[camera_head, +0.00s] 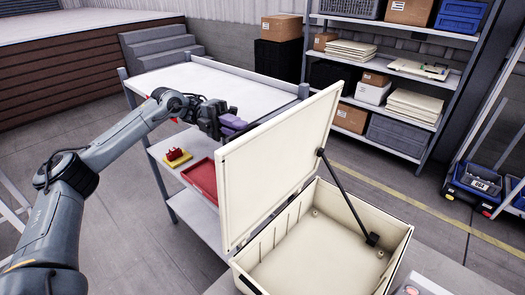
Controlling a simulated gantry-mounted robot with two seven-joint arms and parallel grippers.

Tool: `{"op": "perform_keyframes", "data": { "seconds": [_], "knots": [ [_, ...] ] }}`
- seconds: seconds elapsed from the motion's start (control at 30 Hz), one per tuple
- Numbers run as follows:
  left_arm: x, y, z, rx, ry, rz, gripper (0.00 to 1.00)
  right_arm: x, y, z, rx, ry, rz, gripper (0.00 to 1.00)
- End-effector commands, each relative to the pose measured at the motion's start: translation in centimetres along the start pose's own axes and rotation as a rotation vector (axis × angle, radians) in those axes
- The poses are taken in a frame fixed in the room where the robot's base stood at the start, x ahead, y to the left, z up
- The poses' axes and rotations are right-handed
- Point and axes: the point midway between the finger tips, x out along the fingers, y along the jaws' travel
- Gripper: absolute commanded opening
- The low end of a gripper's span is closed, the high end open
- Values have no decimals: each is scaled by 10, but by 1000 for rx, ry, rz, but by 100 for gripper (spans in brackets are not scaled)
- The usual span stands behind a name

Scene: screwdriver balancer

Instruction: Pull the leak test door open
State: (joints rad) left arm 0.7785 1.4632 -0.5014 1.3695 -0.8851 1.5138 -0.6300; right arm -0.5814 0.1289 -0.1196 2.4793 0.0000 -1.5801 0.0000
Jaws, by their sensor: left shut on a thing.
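The leak test door (282,165) is the cream lid of a cream box (262,283) in the camera_head view. It stands raised, tilted steeply up from the box's left side, with its upper edge at the back. My left gripper (236,124) is behind the lid's upper left edge, shut on a purple part (232,122). Whether this part is fixed to the lid is hidden. The visible inside of the box is empty. My right gripper is out of view.
A grey bench (170,82) stands behind my left arm. Its lower shelf holds a red tray (201,179) and a yellow base with a red piece (177,157). A shelf rack (445,98) with boxes stands at the back right. Floor left of the bench is mostly open.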

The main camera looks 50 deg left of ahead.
Motion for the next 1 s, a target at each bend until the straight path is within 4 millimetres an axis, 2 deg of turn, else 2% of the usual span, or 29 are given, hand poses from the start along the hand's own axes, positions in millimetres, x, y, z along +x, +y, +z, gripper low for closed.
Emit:
{"op": "perform_keyframes", "data": {
  "seconds": [0.03,0.3,0.77,0.8,0.97,1.0],
  "knots": [
    [-8,6,0,-2,-6,-15,0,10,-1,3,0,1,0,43],
    [-29,2,-4,-1,-10,-66,0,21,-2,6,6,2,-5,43],
    [-32,1,-4,-1,-12,-74,0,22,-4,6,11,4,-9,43],
    [-32,1,-4,-1,-12,-74,15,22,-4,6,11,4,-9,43],
    [-32,1,-5,-1,-11,-75,39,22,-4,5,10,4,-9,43],
    [-32,1,-5,-1,-10,-75,39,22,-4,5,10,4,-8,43]
  ]
}}
